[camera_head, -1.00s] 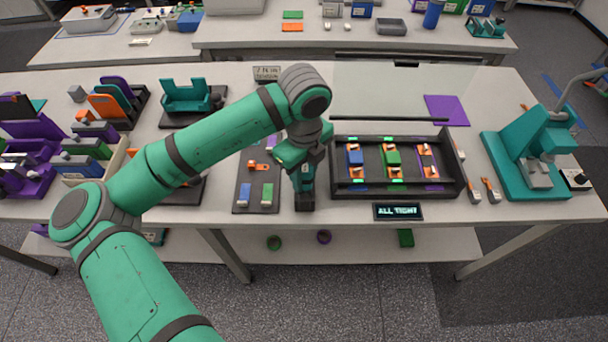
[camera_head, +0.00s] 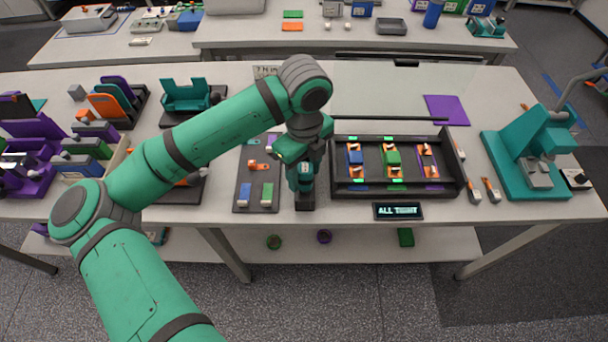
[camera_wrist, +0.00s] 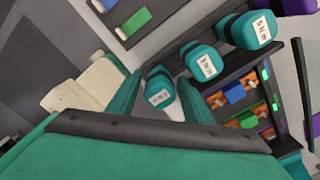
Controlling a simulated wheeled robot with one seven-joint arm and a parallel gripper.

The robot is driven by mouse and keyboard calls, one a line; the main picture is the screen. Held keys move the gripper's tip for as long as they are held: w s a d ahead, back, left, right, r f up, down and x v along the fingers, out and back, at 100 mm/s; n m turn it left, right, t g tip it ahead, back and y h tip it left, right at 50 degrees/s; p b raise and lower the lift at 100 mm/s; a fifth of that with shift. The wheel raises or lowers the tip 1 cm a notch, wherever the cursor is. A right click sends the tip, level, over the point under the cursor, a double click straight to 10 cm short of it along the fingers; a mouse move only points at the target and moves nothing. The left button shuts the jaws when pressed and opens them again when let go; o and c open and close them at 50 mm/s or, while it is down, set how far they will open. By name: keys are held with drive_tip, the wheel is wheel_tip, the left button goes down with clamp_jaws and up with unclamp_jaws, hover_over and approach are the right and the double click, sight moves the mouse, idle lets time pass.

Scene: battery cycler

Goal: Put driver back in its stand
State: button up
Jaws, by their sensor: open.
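A teal driver (camera_head: 306,181) with a white label stands upright at the front end of a dark stand (camera_head: 305,202). In the wrist view it is the nearest of three teal drivers in a row, its labelled top (camera_wrist: 160,92) facing the camera. My gripper (camera_head: 303,170) is over this driver from above. Its teal fingers are apart, one on each side of the driver's top. The driver's lower end and its seat in the stand are hidden. The two other drivers (camera_wrist: 203,64) (camera_wrist: 253,31) are behind it, largely hidden by my arm in the head view.
Right of the stand is a black tray (camera_head: 399,193) with several coloured cells, and a display (camera_head: 398,211) in front of it. Left is a dark plate (camera_head: 242,207) with small blue and green blocks. A teal press (camera_head: 520,160) stands at the table's right. The glass panel (camera_head: 395,95) is behind.

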wheel_tip(320, 180, up, 10)
drive_tip(key=shift+r, duration=0.25)
drive_tip(key=shift+s, duration=0.1)
idle(0.5)
